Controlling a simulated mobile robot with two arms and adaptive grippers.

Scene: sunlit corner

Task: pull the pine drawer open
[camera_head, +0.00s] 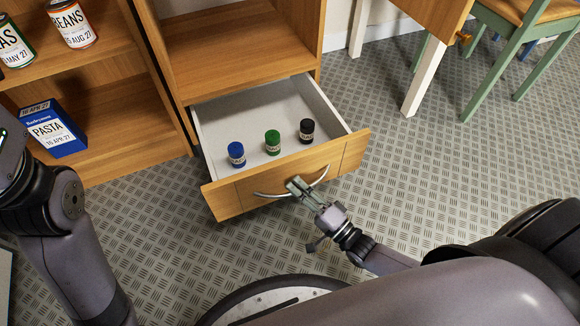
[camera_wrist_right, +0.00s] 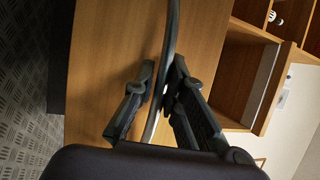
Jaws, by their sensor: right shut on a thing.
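The pine drawer (camera_head: 222,200) stands pulled out of its wooden cabinet, and its white interior shows. A curved metal handle (camera_head: 318,178) is fixed across the drawer front; it also shows in the right wrist view (camera_wrist_right: 171,35). My right gripper (camera_head: 298,187) is shut on the handle near its middle, and in the right wrist view its fingers (camera_wrist_right: 160,95) lie on either side of the bar. Three small jars stand inside the drawer: blue (camera_head: 236,154), green (camera_head: 272,142) and black (camera_head: 306,131). My left arm is at the left edge; its gripper is out of view.
Open shelves at the left hold cans, one marked BEANS (camera_head: 73,24), and a blue pasta box (camera_head: 56,130). A table with a white leg (camera_head: 424,78) and a green chair (camera_head: 492,50) stand at the upper right. Patterned floor right of the drawer is clear.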

